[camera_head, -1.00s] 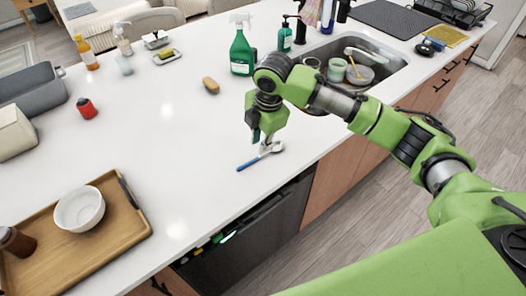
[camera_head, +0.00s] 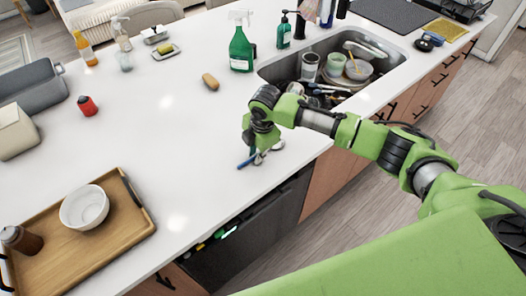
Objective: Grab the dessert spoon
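The dessert spoon (camera_head: 247,161) has a blue handle and a metal bowl. It lies on the white counter near the front edge, left of the sink. My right gripper (camera_head: 257,150) points down right over the spoon, and its fingers cover the middle of it. The handle end shows on the left and the metal end on the right. I cannot tell whether the fingers are closed on it. My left gripper is not in view.
A wooden tray (camera_head: 114,247) with a white bowl (camera_head: 84,207) stands at the front left. A sponge (camera_head: 210,82) and a green spray bottle (camera_head: 241,50) stand behind my gripper. The sink (camera_head: 283,71) holds several dishes. The counter left of the spoon is clear.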

